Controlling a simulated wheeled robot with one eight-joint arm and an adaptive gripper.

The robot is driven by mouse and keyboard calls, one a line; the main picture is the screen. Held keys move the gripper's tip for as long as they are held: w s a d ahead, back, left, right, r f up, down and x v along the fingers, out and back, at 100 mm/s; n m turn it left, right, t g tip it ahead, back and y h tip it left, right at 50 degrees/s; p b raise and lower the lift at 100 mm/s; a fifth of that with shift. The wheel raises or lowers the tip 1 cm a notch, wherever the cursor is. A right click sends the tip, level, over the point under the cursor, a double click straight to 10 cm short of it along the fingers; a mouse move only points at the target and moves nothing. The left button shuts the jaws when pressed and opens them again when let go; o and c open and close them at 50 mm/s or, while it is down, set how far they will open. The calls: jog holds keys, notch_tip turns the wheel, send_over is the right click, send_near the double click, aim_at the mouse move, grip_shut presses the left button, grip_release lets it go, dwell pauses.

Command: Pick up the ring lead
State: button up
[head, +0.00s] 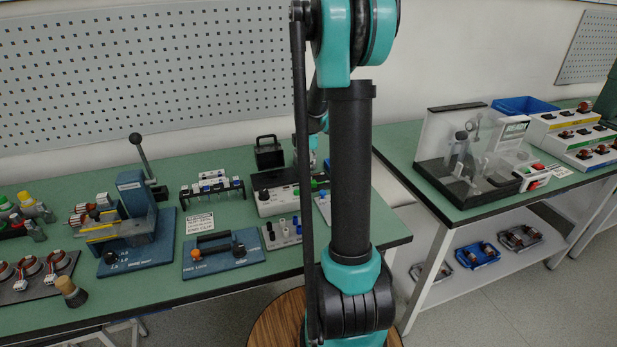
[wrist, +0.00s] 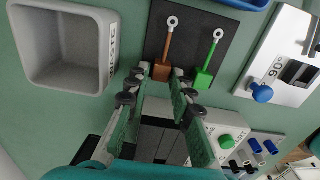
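Two leads with pale ring ends lie on a dark mat (wrist: 193,45) at the top of the wrist view. One is an orange-brown lead (wrist: 168,46) with a brown block at its near end. The other is a green lead (wrist: 208,62) to its right. I cannot tell which one the task means. My gripper (wrist: 160,76) is open, its fingertips apart near the brown block, one to each side of it in the picture. I cannot tell whether they touch it. In the head view my arm hides the gripper, and I cannot make out the leads.
A grey open bin (wrist: 62,86) stands left of the mat. A white unit with a blue knob (wrist: 261,92) and a box with a green button (wrist: 225,141) stand on the right. In the head view, a blue fixture with a lever (head: 135,225) stands left on the green bench.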

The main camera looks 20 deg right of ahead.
grip_shut()
notch_tip(320, 180, up, 20)
dwell(0.7)
jog(key=shift+f, duration=0.1)
